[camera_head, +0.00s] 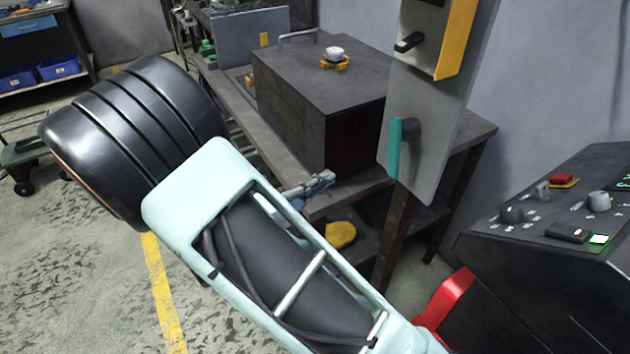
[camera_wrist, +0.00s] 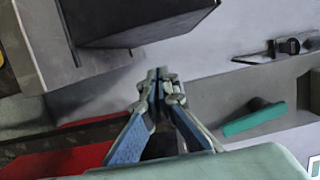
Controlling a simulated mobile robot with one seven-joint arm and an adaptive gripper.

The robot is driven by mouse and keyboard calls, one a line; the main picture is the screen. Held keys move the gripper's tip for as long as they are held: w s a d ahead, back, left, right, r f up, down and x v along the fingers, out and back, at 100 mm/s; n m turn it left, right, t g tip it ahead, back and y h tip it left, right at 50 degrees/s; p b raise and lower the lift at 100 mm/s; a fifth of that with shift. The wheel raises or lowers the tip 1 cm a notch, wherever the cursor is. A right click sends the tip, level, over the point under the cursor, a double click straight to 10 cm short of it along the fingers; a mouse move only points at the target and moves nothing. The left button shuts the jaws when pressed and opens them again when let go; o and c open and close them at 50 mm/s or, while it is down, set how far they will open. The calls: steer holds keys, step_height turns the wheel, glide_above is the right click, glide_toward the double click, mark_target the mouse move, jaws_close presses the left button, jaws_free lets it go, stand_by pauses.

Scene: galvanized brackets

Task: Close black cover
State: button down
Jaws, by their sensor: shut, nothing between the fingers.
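A dark grey-black box-shaped cover (camera_head: 325,75) sits on the workbench, with a white and yellow knob on its top and a metal handle at its far edge. I cannot tell from its outside whether it is open or closed. A dark box-like shape, probably the same one, shows at the top of the wrist view (camera_wrist: 145,20). My gripper (camera_head: 322,182) is in front of the box's near lower corner, at the bench edge. In the wrist view my gripper (camera_wrist: 158,76) has its fingertips together and nothing between them. I cannot tell whether it touches the box.
A grey upright panel (camera_head: 425,110) with a teal handle (camera_head: 394,148) and a black handle (camera_head: 409,42) stands right of the box. A black control console (camera_head: 570,235) is at the right. The workbench (camera_head: 460,135) runs beneath the box. A yellow object (camera_head: 340,235) lies under the bench.

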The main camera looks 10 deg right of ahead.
steer(key=w+d, duration=0.3)
steer(key=w, duration=0.4)
steer(key=shift+w+d, duration=0.15)
steer(key=shift+w, duration=0.1)
